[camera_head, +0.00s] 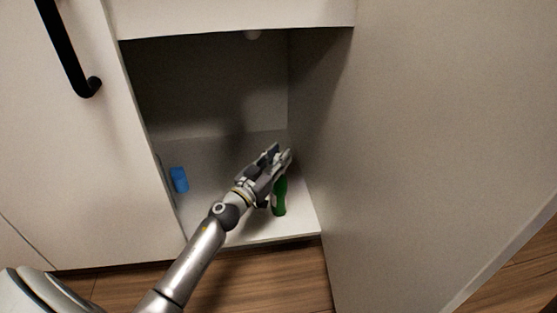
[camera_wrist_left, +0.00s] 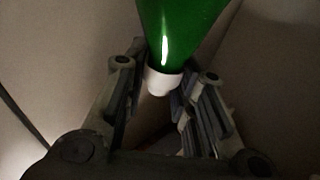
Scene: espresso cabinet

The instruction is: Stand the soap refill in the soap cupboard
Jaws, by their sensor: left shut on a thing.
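The soap refill is a green bottle (camera_head: 280,198) inside the open cupboard (camera_head: 205,150), at the front right by the right wall. In the left wrist view, its green body (camera_wrist_left: 182,30) and white cap (camera_wrist_left: 163,81) show between the fingers. My left gripper (camera_head: 279,158) is shut on the bottle around its cap end, which it hides in the head view. The bottle looks roughly upright. I cannot tell whether its base touches the cupboard floor. My right gripper is not in view.
A small blue object (camera_head: 179,179) stands at the left of the cupboard floor. The open door panel (camera_head: 430,130) fills the right side. A closed door with a black handle (camera_head: 68,48) is on the left. The cupboard floor's middle and back look clear.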

